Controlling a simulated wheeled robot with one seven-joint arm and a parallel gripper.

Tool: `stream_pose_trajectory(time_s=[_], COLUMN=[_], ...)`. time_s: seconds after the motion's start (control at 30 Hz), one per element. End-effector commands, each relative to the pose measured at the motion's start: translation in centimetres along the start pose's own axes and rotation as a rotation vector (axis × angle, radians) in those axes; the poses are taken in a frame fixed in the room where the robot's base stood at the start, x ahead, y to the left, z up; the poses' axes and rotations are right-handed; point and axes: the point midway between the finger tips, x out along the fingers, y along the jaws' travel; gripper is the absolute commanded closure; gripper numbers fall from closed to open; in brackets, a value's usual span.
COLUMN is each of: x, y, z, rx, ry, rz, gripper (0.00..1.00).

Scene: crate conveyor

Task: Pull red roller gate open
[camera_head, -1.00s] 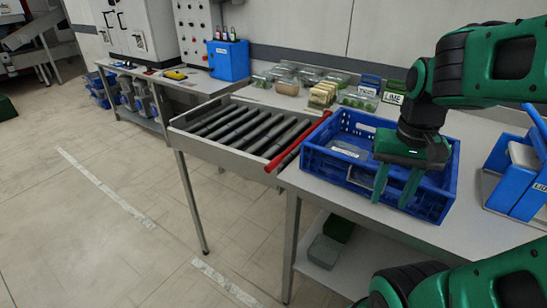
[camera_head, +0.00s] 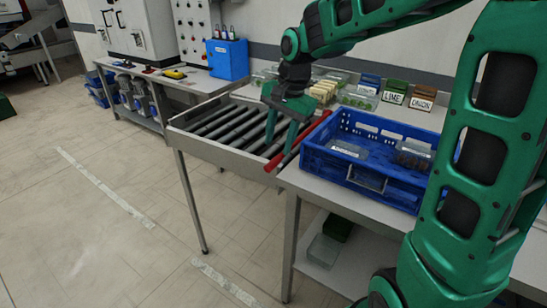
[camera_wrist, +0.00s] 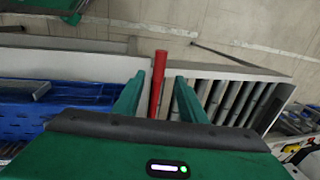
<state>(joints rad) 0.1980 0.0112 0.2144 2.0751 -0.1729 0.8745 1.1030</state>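The red roller gate (camera_head: 276,163) is a long red bar across the right end of the roller conveyor (camera_head: 222,127), beside the blue crate. My gripper (camera_head: 279,146) is over the bar with its fingers pointing down. In the wrist view, the red bar (camera_wrist: 158,75) lies between the two spread fingers of my gripper (camera_wrist: 158,90). Gaps show on both sides, so the fingers look open and not closed on it. The fingers and palm hide part of the bar. I cannot tell how far down the fingertips reach beside it.
The blue crate (camera_head: 312,160), holding packs, stands on the table just right of the bar. Clear tubs and label boxes, including LIME (camera_head: 393,97), stand along the back. A blue box (camera_head: 228,60) is on the far bench. The floor at left is free.

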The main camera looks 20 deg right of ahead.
Motion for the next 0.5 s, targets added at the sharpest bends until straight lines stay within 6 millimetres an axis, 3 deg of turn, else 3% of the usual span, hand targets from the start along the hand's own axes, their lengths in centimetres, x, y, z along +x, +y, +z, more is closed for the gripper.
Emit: stream_pose_trajectory(time_s=[0.2, 0.5], x=[3.8, 6.2], y=[0.0, 0.0], z=[0.1, 0.1], rx=[-0.002, -0.002], ry=[-0.002, 0.001], rz=[0.003, 0.0], gripper=[0.62, 0.62])
